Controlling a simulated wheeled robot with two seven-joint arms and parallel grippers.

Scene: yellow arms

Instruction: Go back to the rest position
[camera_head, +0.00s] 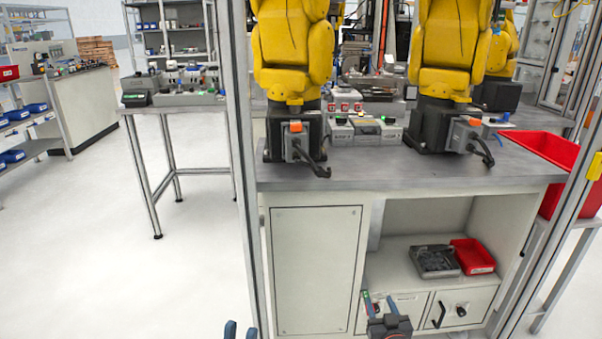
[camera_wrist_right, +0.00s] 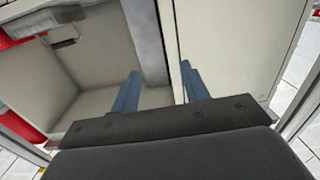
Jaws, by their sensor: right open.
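My right gripper (camera_head: 378,299) shows at the bottom of the head view, in front of the cabinet's lower part. Its two blue fingers stand apart with nothing between them. In the right wrist view, the open fingers (camera_wrist_right: 160,85) have only the cabinet's shelf opening and panel edge behind them. My left gripper (camera_head: 240,329) shows only as two blue fingertips at the bottom edge of the head view, left of the right gripper. A gap shows between these tips and nothing is seen in it. The rest of the left gripper is out of frame.
A cabinet (camera_head: 318,265) with a grey worktop (camera_head: 390,174) stands ahead, carrying yellow robot arms (camera_head: 292,50). Its shelf holds a grey tray (camera_head: 434,262) and a red bin (camera_head: 474,256). A metal frame post (camera_head: 243,170) stands at the left.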

